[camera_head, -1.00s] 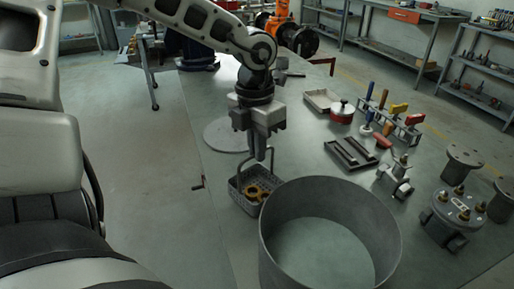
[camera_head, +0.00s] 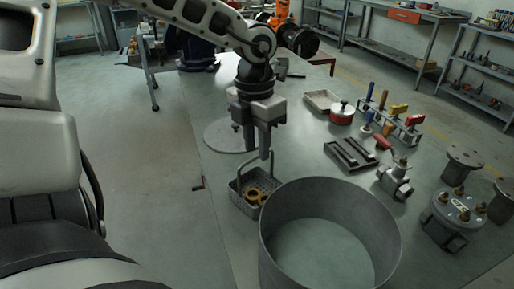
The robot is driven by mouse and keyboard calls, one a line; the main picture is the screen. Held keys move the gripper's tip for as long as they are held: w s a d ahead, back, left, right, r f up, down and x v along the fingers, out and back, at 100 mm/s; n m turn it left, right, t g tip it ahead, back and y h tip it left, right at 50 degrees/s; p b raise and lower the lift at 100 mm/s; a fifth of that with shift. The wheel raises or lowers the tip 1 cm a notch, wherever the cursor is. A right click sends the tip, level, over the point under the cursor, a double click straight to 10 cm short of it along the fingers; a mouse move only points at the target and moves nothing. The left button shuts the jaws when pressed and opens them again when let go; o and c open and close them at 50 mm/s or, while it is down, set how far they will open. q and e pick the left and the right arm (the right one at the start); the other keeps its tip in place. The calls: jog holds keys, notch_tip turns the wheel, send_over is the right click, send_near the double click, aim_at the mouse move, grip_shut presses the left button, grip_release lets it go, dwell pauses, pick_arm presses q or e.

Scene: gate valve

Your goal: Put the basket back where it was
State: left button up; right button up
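The basket (camera_head: 237,194) is a small grey mesh container with an upright handle, in the head view left of the large grey cylinder. Brass-coloured rings (camera_head: 256,196) lie in its front right part, and some mesh floor shows bare. My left gripper (camera_head: 264,152) is above the basket, pointing down, with its fingers together at the top of the handle. It looks shut on the handle, though the contact is small in the picture. I cannot tell whether the basket touches the table. My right gripper is not in view.
The large open grey cylinder (camera_head: 388,222) stands close against the basket's right side. A flat round disc (camera_head: 221,136) lies behind it. Dark trays (camera_head: 350,154), a valve (camera_head: 396,178) and a flanged part (camera_head: 450,215) are to the right. The table's left edge is near the basket.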

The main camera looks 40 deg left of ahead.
pick_arm(q)
notch_tip(320, 180, up, 10)
jog(key=shift+a+r, duration=0.15)
jog(key=shift+a, duration=0.05)
dwell(0.5)
